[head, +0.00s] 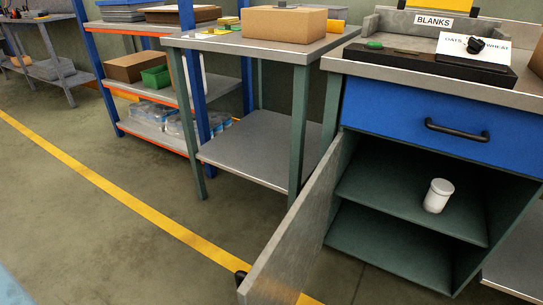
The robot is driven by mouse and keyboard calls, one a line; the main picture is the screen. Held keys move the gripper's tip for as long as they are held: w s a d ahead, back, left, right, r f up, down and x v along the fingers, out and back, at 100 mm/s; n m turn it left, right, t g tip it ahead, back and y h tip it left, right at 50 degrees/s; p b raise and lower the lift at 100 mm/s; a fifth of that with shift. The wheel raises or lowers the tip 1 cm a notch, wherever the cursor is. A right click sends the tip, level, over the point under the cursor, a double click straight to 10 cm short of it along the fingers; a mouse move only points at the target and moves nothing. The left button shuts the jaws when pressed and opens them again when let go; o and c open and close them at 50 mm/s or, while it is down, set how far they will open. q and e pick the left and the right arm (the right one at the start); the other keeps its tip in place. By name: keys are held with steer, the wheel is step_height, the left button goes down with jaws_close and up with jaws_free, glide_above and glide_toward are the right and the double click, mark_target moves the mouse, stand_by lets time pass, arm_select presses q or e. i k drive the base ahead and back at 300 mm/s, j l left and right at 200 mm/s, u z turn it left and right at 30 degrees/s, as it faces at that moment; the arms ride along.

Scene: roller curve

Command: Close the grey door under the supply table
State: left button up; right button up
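The grey door (303,232) stands open on the left side of the cabinet (395,245) under the supply table (480,92). It swings out toward me and to the left. A black handle (241,278) shows at its near edge, on the face turned away, mostly hidden. Inside the cabinet, a white jar (438,195) stands on the middle shelf (405,196). Neither gripper is in the head view.
A blue drawer (420,115) with a black handle (457,130) is shut above the cabinet. A green-legged table (265,150) holding a cardboard box (284,24) stands to the left. The floor (125,225) with a yellow line is clear.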

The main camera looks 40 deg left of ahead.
mark_target(280, 274)
steer(key=k+j, duration=0.1)
steer(key=j, duration=0.3)
steer(key=k+j, duration=0.1)
steer(key=j, duration=0.35)
steer(key=k+j, duration=0.1)
steer(key=j, duration=0.3)
steer(key=k+j, duration=0.1)
steer(key=j, duration=0.3)
